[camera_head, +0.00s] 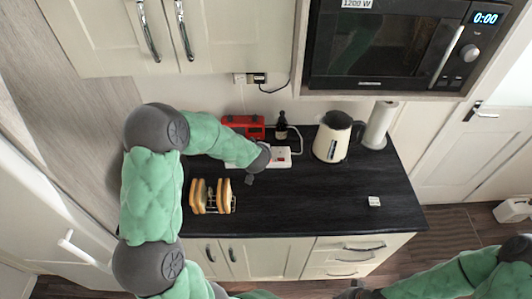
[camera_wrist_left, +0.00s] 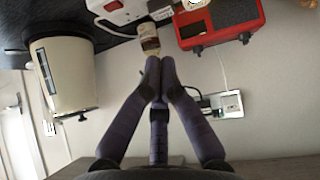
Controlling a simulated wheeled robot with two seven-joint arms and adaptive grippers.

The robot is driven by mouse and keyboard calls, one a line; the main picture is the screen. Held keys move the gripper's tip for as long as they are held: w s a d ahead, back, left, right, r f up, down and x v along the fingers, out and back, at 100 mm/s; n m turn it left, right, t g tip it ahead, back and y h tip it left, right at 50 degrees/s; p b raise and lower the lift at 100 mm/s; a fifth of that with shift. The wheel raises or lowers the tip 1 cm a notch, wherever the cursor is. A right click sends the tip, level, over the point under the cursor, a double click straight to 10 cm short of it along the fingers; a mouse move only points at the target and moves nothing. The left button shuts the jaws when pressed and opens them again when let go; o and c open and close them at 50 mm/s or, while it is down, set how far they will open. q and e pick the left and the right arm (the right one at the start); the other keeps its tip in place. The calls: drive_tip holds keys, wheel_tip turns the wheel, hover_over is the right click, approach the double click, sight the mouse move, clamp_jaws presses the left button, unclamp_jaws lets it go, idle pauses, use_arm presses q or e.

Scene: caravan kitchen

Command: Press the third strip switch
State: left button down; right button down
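The white power strip (camera_head: 281,155) lies on the black counter near the back wall, with a red switch showing at its right part. My left arm covers its middle, so the other switches are hidden and I cannot tell which is third. In the left wrist view, part of the strip (camera_wrist_left: 126,12) with a red switch shows at the top. My left gripper (camera_wrist_left: 160,62) has its fingertips together and empty, apart from the strip in that picture. In the head view its dark end is beside the strip. My right gripper (camera_head: 357,290) is at the bottom edge, mostly cut off.
A red radio (camera_head: 243,125), a dark bottle (camera_head: 281,126), a cream kettle (camera_head: 333,139) and a paper roll (camera_head: 379,126) stand at the back. A toast rack (camera_head: 235,204) is at front left. A small white block (camera_head: 374,201) lies right; the counter's middle is clear.

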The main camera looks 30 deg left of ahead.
use_arm(q)
drive_tip(key=b+x, duration=0.1)
drive_tip(key=x, duration=0.9)
drive_tip(key=shift+s+b, duration=0.1)
drive_tip(key=shift+b, duration=0.25)
wheel_tip(320, 180, down, 2)
drive_tip(key=shift+d+f+b, duration=0.2)
drive_tip(key=shift+f+b, duration=0.05)
drive_tip(key=shift+b, duration=0.05)
drive_tip(key=shift+f, duration=0.7)
drive_tip(key=shift+d+f, duration=0.1)
drive_tip(key=shift+w+d+f, duration=0.15)
drive_tip(key=shift+w+f, duration=0.1)
